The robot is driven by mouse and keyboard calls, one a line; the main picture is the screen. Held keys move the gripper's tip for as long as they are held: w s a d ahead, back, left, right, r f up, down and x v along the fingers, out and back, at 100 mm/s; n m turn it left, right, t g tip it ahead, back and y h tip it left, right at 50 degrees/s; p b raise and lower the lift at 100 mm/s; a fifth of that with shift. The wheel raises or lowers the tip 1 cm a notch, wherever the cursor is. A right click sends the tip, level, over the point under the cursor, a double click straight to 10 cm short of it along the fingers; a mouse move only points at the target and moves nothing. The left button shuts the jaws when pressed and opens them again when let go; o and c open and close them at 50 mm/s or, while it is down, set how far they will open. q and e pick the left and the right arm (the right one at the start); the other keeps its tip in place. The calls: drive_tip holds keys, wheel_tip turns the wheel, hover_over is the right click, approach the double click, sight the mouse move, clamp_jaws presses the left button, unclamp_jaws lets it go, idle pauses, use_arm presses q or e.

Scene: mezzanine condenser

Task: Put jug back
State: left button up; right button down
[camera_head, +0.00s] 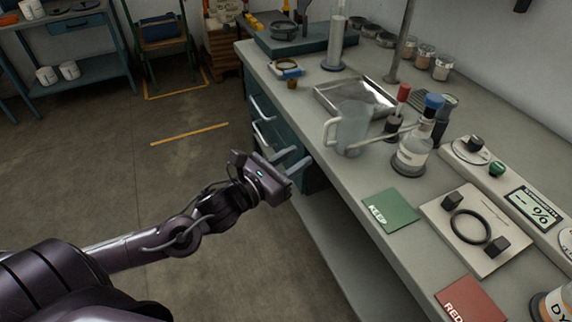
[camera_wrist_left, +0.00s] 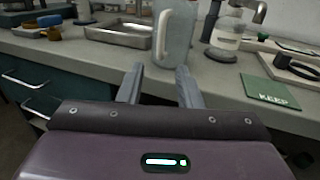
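A translucent grey jug (camera_head: 352,128) with a handle on its left side stands upright on the bench, in front of a metal tray. It also shows in the left wrist view (camera_wrist_left: 174,36), just beyond the fingertips. My left gripper (camera_head: 290,163) is in front of the bench edge, left of the jug and apart from it. In the left wrist view its two fingers (camera_wrist_left: 158,78) are spread with nothing between them. My right gripper is not in view.
The metal tray (camera_head: 376,91) lies behind the jug. A clear bottle (camera_head: 413,152) with a blue top stands to its right. A green KEEP card (camera_head: 391,210) and a red card (camera_head: 470,300) lie nearer. Drawers with handles (camera_head: 264,137) line the bench front.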

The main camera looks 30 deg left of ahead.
use_arm(q)
drive_tip(key=shift+v, duration=1.15)
